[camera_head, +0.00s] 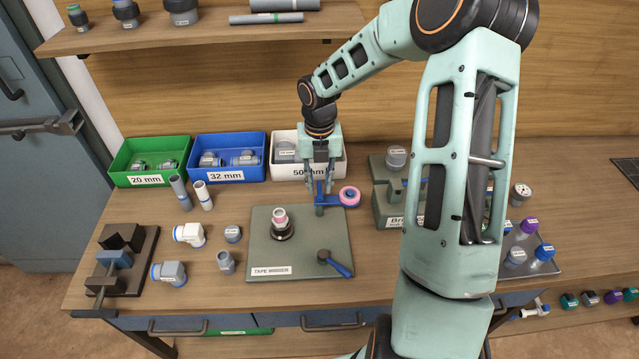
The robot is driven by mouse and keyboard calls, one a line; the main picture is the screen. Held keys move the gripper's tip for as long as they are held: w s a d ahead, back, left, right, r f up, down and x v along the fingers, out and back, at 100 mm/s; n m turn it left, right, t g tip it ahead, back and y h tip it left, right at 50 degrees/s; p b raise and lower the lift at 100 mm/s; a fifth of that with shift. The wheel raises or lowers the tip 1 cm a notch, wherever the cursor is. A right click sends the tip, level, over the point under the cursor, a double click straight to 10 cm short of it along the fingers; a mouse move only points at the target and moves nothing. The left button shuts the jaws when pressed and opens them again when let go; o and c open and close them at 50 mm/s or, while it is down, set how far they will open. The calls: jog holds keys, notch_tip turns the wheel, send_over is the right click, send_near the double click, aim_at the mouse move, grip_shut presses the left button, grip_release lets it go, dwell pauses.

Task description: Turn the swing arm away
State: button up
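The tape winder (365,240) is a grey-green plate on the bench, labelled TAPE WINDER. Its blue swing arm (332,201) sits on a short post at the plate's back edge and points right, with a pink tape roll (349,196) at its end. A pinkish fitting (280,218) stands upright in a black holder on the left of the plate. A crank with a blue handle (341,268) is at the front right. My gripper (319,187) points down over the post end of the swing arm, fingers apart, with a blue upright part between them. Contact cannot be told.
Green (150,180), blue (228,174) and white (296,171) bins stand behind. A grey-green block (392,208) is close right of the tape roll, partly hidden by my arm. Loose fittings and a clamp stand (121,262) are left. Bench in front of the bins is partly clear.

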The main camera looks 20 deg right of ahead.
jog(key=shift+o, duration=0.3)
notch_tip(320, 180, up, 12)
dwell(0.4)
dwell(0.4)
